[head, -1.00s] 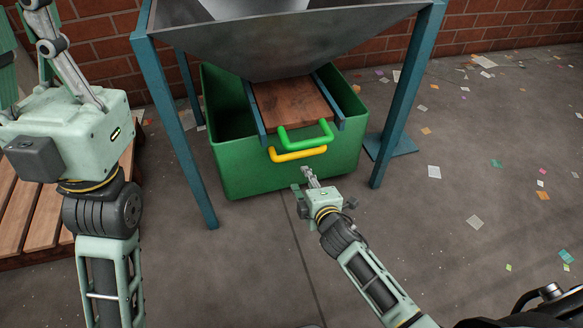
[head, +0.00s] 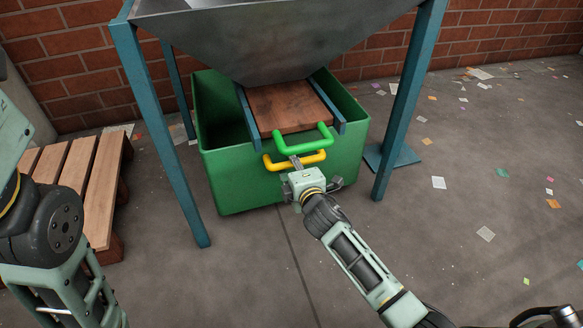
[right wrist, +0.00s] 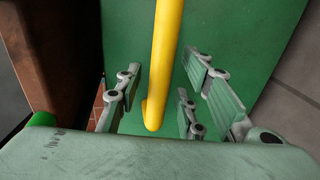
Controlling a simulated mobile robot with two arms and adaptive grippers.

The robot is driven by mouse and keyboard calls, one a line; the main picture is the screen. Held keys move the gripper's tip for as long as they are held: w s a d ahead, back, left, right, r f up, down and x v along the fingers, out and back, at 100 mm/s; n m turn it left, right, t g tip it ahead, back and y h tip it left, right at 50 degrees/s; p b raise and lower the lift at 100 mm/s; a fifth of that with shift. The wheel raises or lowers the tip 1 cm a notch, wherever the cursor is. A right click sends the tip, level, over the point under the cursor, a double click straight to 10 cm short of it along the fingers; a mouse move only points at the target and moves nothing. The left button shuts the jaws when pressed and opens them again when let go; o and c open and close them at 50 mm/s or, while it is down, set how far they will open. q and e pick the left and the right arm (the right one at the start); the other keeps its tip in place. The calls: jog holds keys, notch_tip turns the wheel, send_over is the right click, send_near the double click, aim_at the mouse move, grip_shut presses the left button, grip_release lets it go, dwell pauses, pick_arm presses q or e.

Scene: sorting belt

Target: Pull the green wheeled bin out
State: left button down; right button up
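The green wheeled bin (head: 235,180) stands on the floor under a grey hopper. Its wheels are hidden. A yellow bar handle (head: 314,157) is on its front; the bar also shows in the right wrist view (right wrist: 167,50). My right gripper (head: 296,164) is at this handle. In the right wrist view my right gripper (right wrist: 163,92) is open, with the yellow bar between its fingers and gaps on both sides. The green bin wall (right wrist: 230,30) lies behind the bar. My left gripper is out of view; only part of the left arm shows at the left edge.
The hopper (head: 270,40) stands on blue legs (head: 405,95) either side of the bin. A wooden board (head: 288,106) with a green handle (head: 303,140) lies just above the yellow handle. A wooden pallet (head: 75,175) is at left. The right floor is open, with paper scraps.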

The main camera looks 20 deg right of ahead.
jog(key=shift+w, duration=0.1)
jog(key=shift+c, duration=0.5)
grip_shut()
